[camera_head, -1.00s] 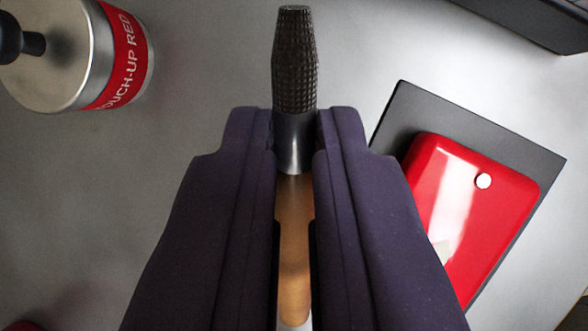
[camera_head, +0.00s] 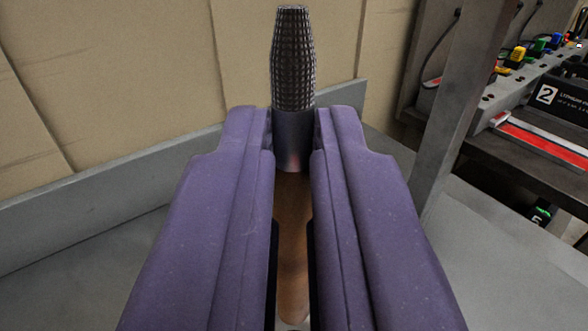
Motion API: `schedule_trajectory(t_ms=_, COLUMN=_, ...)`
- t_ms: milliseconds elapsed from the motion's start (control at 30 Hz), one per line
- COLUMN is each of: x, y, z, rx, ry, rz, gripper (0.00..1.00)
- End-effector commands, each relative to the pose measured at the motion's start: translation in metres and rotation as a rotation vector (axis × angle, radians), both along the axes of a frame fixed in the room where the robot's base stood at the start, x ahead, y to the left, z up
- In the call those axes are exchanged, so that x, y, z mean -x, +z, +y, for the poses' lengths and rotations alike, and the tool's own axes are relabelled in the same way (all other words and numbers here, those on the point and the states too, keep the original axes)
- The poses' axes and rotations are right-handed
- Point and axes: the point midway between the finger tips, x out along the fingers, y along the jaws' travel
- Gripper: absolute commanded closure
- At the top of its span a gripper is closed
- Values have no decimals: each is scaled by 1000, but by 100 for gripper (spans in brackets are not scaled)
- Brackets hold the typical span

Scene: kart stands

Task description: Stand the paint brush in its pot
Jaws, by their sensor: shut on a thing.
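My gripper (camera_head: 293,140) is shut on the paint brush (camera_head: 293,60). The brush has a dark, textured bristle head that sticks out beyond the fingertips, a metal ferrule between the fingers, and a brown wooden handle (camera_head: 292,250) that runs back between the purple fingers toward the camera. The brush lies in line with the gripper. The pot is not in view now.
A tan panelled wall (camera_head: 130,70) stands behind a grey raised edge (camera_head: 110,175) of the grey surface. A grey metal post (camera_head: 462,95) rises at the right. Beyond it, a dark shelf holds a battery marked 2 (camera_head: 558,97) and several coloured plugs.

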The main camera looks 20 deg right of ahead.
Motion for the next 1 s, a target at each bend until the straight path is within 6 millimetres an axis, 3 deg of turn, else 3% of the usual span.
schedule_trajectory(t_ms=267, x=0, y=-11, z=-1, rx=4, ry=-3, rz=-3, gripper=100)
schedule_trajectory(t_ms=1000, x=0, y=-83, z=-1, rx=1, ry=-3, rz=-2, gripper=100)
